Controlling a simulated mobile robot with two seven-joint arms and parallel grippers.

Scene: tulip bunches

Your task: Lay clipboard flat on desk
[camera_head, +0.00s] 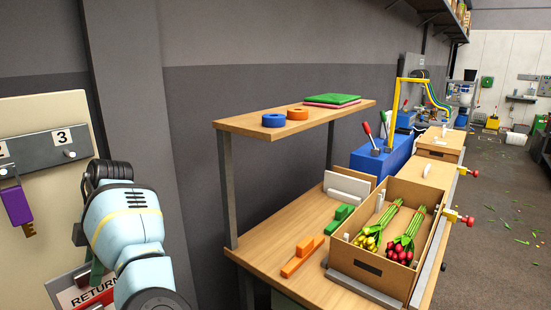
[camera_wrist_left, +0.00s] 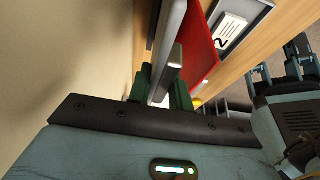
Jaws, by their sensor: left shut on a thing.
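My left arm comes in from the left in the head view, and its gripper (camera_head: 95,272) is low beside the left wall panel, mostly hidden behind the arm. In the left wrist view its green fingers (camera_wrist_left: 163,90) are shut on a thin pale grey thing (camera_wrist_left: 170,25) seen on edge. This may be the clipboard, but its face is hidden. A red panel (camera_wrist_left: 205,50) is close beside it; I cannot tell whether it belongs to the held thing. The wooden desk (camera_head: 300,283) is at right of the arm.
A shelf (camera_head: 350,108) with blue (camera_head: 274,121) and orange (camera_head: 298,113) rings stands over the desk. A box (camera_head: 343,258) of tulip bunches and orange blocks (camera_head: 302,257) take up desk space. A key rack (camera_head: 45,150) and RETURN sign (camera_head: 90,292) are near my arm.

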